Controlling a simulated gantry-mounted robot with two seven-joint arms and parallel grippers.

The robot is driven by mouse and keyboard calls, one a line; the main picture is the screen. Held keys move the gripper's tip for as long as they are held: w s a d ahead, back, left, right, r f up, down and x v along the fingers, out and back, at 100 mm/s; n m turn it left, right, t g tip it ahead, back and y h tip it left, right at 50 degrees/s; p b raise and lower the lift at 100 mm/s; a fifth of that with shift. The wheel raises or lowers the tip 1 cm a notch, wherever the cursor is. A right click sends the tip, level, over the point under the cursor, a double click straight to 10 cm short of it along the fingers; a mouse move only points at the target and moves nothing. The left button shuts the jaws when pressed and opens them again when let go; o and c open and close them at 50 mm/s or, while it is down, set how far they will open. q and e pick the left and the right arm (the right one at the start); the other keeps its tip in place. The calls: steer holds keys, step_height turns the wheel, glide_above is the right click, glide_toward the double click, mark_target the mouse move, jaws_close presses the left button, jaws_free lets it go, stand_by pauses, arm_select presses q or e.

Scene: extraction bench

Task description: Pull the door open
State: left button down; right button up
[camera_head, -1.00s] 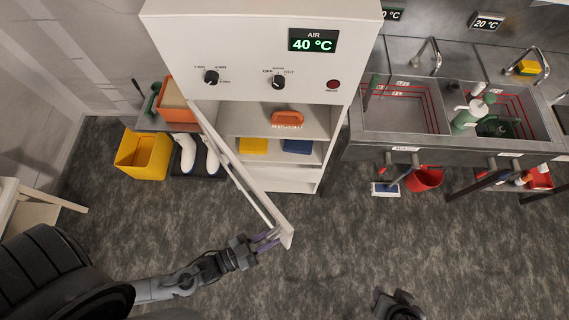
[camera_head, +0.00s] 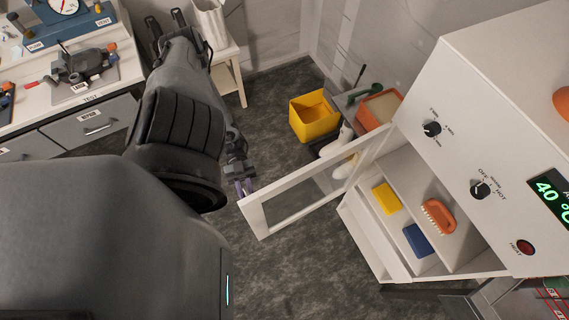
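The cabinet's door (camera_head: 325,184), a white frame with a clear pane, stands wide open, swung out to the left of the white cabinet (camera_head: 440,110). Its hinge side meets the cabinet's left front edge. My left gripper (camera_head: 244,189) is beside the door's outer free corner, at its upper left. Whether a finger touches the door is too small to tell. My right gripper is out of view.
Inside the cabinet are a yellow block (camera_head: 386,199), a blue block (camera_head: 417,240) and an orange brush (camera_head: 438,216). A yellow bin (camera_head: 314,116) and white boots (camera_head: 340,143) stand behind the door. A bench with drawers (camera_head: 95,128) is at the left.

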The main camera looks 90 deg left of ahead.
arm_select(q)
steer(key=shift+s+a, duration=0.15)
steer(key=shift+a, duration=0.2)
steer(key=c, duration=1.2)
jaws_free()
steer(key=b+v, duration=0.2)
steer(key=v, duration=0.9)
steer(key=shift+d, duration=0.1)
